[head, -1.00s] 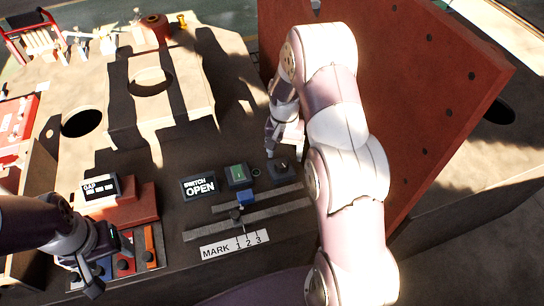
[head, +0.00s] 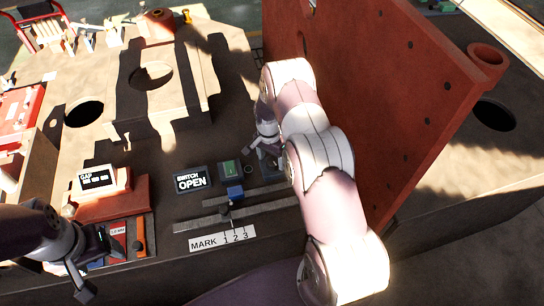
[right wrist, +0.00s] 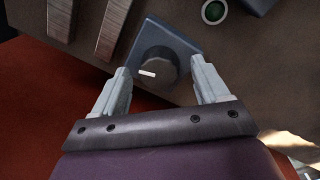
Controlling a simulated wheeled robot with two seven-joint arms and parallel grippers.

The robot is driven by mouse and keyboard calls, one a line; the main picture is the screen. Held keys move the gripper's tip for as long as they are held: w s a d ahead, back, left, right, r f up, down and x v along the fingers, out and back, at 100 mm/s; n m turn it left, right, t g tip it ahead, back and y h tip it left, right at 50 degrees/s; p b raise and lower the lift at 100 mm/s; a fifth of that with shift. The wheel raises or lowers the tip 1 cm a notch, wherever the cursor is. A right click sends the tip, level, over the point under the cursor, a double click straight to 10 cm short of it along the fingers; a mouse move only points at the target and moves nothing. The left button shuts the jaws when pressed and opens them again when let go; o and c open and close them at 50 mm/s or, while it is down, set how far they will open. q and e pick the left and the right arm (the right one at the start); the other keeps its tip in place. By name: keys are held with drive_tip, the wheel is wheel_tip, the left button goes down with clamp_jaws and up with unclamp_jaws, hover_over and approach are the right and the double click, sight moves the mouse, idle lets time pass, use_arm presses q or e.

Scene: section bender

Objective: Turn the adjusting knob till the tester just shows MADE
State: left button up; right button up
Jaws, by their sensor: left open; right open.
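The adjusting knob (right wrist: 157,68) is a dark round knob with a white pointer mark, on a blue-grey square base (right wrist: 183,41). In the right wrist view it lies between and just beyond the fingertips of my right gripper (right wrist: 160,78), which is open with a gap on both sides. In the head view my right gripper (head: 264,152) is over the knob's base (head: 270,174) and partly hides it. The tester display (head: 191,180) reads SWITCH OPEN. My left gripper (head: 100,268) is open at the lower left, near small coloured blocks.
A green-faced box (head: 229,170) stands beside the display. A GAP display (head: 97,178) is at left. A tall red panel (head: 390,100) rises right of my right arm.

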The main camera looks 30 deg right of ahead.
drive_tip(key=shift+f, duration=0.4)
drive_tip(key=c, duration=1)
drive_tip(key=shift+f+n+b, duration=0.25)
drive_tip(key=shift+n+b, duration=0.35)
drive_tip(key=shift+b, duration=0.3)
drive_tip(key=shift+c, duration=0.2)
drive_tip(key=shift+r+n, duration=0.15)
drive_tip(key=shift+n, duration=0.15)
drive_tip(key=shift+r, duration=0.15)
drive_tip(key=o, duration=1)
drive_tip(key=shift+o, duration=0.2)
